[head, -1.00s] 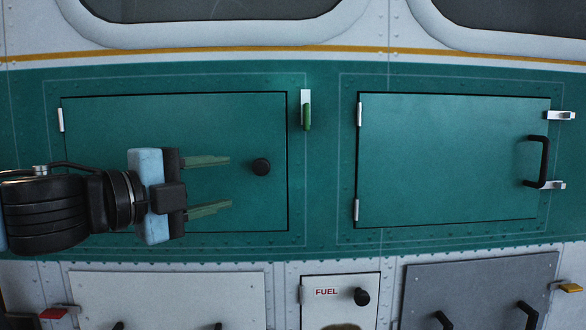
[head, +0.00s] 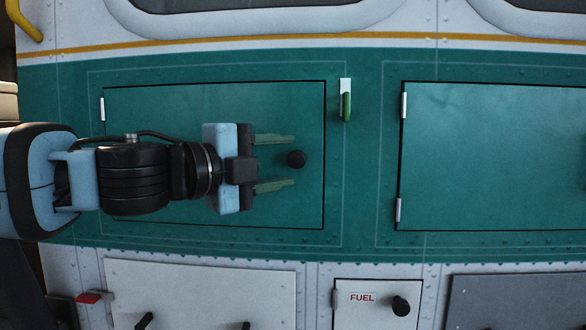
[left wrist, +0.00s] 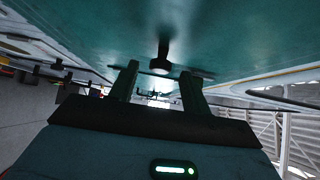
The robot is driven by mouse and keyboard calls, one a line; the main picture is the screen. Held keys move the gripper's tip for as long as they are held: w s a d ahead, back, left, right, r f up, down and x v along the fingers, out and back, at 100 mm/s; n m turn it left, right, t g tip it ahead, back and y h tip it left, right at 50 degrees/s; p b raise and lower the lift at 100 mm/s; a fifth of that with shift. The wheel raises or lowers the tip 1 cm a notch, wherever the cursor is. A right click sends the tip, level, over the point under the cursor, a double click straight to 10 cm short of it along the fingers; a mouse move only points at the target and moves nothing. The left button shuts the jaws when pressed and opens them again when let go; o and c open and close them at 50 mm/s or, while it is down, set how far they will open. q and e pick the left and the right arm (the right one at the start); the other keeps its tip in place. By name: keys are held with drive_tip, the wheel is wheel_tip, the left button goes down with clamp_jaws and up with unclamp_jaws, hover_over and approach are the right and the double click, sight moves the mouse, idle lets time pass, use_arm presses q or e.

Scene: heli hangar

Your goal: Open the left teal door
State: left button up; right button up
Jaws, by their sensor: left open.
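The left teal door (head: 165,110) is shut flush in the teal panel, with a hinge at its left edge. Its round black knob (head: 296,159) sits near the right edge. A green latch on a white plate (head: 346,104) hangs vertically just right of the door. My left gripper (head: 284,163) is open in front of the door, its two green fingers pointing right, with the knob just beyond and between the fingertips in the picture. In the left wrist view the knob (left wrist: 160,62) also shows ahead, between the fingertips. My right gripper is out of view.
A second teal door (head: 490,150) is shut to the right. Below are a white panel with black handles (head: 210,290), a red latch (head: 88,297) and a small FUEL door (head: 370,312). A yellow rail (head: 22,22) is at upper left.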

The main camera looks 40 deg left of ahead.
use_arm(q)
drive_tip(key=shift+x, duration=1.2)
clamp_jaws()
